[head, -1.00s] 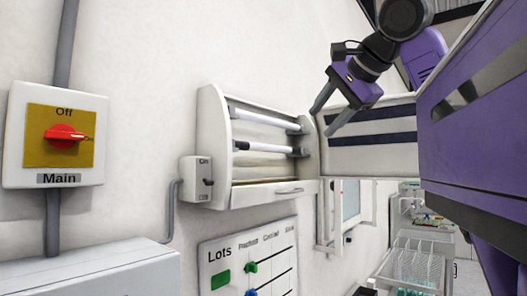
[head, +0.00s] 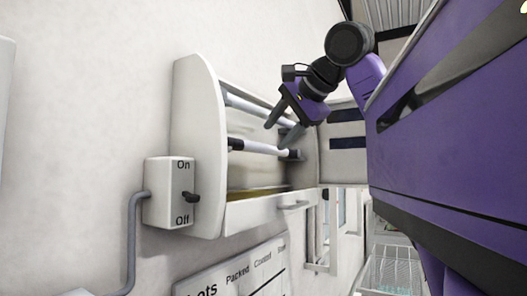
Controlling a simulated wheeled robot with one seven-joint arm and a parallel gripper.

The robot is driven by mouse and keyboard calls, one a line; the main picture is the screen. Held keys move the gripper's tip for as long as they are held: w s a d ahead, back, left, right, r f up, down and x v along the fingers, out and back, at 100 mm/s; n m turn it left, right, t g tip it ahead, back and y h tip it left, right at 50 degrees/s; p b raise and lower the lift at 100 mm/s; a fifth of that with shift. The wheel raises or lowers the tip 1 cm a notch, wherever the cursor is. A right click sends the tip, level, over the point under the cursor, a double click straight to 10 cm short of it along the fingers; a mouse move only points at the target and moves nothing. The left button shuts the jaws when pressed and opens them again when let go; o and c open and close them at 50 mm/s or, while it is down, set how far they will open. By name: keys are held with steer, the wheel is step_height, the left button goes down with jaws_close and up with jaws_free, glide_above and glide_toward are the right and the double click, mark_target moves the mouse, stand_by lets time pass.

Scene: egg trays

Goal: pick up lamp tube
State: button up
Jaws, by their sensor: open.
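Two white lamp tubes lie across an open white wall fixture (head: 196,130). The upper lamp tube (head: 246,105) is partly hidden behind my gripper. The lower lamp tube (head: 258,147) has dark end caps and shows along most of its length. My gripper (head: 276,136) is open and empty, its two fingers pointing down and left in front of the fixture. In the picture its fingertips lie between the two tubes, close above the lower one. I cannot tell whether they touch it.
A grey switch box (head: 168,192) with an On/Off lever is on the wall left of the fixture. A handled white panel (head: 255,212) forms the fixture's lower front. A lettered board (head: 235,278) hangs below. A wire basket (head: 390,270) stands at lower right.

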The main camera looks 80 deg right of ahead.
mark_target(268, 146)
steer(key=x, duration=0.5)
steer(key=shift+d+f, duration=0.1)
steer(key=shift+d, duration=0.05)
steer(key=shift+s, duration=0.1)
jaws_close()
